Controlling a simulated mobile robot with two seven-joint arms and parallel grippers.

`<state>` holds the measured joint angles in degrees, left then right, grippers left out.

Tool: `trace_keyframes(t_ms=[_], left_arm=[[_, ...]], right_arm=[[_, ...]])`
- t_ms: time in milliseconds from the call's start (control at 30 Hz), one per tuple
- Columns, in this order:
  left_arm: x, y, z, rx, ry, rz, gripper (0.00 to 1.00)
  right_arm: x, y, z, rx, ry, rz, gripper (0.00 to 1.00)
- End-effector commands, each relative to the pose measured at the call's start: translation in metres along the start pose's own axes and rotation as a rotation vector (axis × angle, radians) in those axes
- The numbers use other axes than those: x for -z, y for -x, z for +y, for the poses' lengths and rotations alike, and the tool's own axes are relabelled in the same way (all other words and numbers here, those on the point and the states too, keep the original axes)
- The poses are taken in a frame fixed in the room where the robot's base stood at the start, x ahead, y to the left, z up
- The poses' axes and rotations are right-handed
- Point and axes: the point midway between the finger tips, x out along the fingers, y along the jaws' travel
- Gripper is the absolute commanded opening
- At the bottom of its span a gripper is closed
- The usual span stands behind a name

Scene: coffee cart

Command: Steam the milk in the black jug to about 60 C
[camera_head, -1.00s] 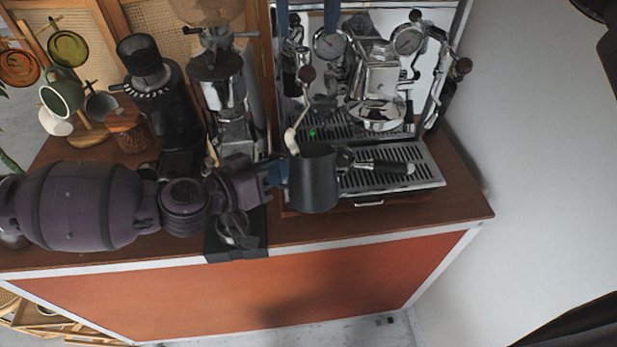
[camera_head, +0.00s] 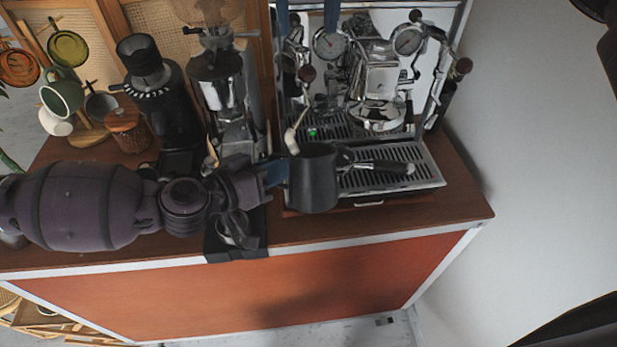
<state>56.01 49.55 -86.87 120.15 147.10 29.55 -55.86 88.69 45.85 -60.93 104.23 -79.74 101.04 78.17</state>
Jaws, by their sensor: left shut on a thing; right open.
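The black jug (camera_head: 313,182) is upright at the left front of the espresso machine's drip tray (camera_head: 425,165). My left gripper (camera_head: 277,174) reaches in from the left and is shut on the jug's left side. The steam wand (camera_head: 291,138) slopes down to the jug's rim at the back left; I cannot tell how deep its tip sits. The milk inside is not clearly visible. My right gripper (camera_head: 308,22) shows at the top edge as two blue fingers, spread apart, in front of the machine's upper part (camera_head: 375,75). It is empty.
A portafilter with a black handle (camera_head: 385,167) lies on the drip tray, right of the jug. A grinder (camera_head: 222,90) and a black grinder (camera_head: 160,95) stand left of the machine. A mug stand (camera_head: 92,130) is at the far left. The counter's right end (camera_head: 460,200) is clear.

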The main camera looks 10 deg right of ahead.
Motion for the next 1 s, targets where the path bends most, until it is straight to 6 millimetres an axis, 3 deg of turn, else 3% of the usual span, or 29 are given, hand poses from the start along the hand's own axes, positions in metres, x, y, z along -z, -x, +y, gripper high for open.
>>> trace_keyframes(t_ms=[1000], left_arm=[[-0.032, 0.007, 0.008, 0.000, 0.001, 0.000, 0.00]], right_arm=[[0.000, 0.011, 0.000, 0.000, 0.000, -0.002, 0.51]])
